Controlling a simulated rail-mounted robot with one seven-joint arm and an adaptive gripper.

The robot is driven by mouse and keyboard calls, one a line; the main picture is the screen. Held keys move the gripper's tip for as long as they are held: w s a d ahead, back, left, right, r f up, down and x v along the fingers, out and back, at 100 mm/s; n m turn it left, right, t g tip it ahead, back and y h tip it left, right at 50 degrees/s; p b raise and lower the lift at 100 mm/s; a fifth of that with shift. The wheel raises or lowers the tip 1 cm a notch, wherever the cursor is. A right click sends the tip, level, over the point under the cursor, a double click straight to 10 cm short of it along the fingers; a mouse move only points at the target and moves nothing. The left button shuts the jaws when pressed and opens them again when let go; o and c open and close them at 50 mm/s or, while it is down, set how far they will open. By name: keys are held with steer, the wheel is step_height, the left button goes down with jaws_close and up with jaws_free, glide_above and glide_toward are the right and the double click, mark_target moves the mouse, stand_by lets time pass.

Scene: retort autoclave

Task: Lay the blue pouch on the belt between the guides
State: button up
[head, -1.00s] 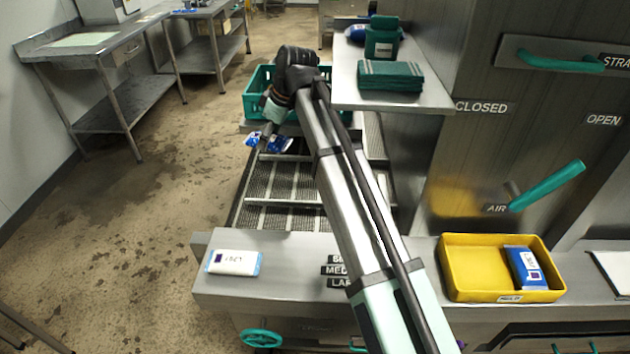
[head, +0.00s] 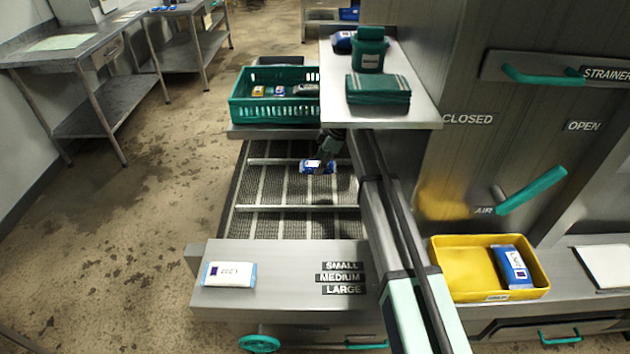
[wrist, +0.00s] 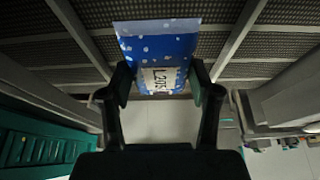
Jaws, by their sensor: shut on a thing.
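The blue pouch (head: 317,167) has white dots and a white label; the wrist view shows it (wrist: 158,45) between my fingers. My gripper (wrist: 160,84) is shut on its sides. In the head view my gripper (head: 325,154) is partly hidden behind the shelf and holds the pouch over the far part of the belt. The dark mesh belt (head: 270,190) has metal guide bars across it, a far one (head: 275,161) and a nearer one (head: 290,208). The pouch appears near the far bar. I cannot tell whether it touches the belt.
A green crate (head: 240,112) with several packs stands beyond the belt. A steel shelf (head: 425,112) with folded green cloths (head: 378,92) overhangs at right. A white-and-blue pouch (head: 229,274) lies on the front ledge. A yellow tray (head: 465,270) holds another blue pouch (head: 513,266).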

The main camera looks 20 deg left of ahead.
mark_target(329, 164)
steer(key=shift+f+p, duration=0.35)
steer(key=shift+f, duration=3.4)
steer(key=shift+f, duration=0.15)
steer(key=o, duration=1.2)
steer(key=b+v, duration=0.1)
steer(key=v, duration=1.1)
steer(key=shift+r, duration=0.2)
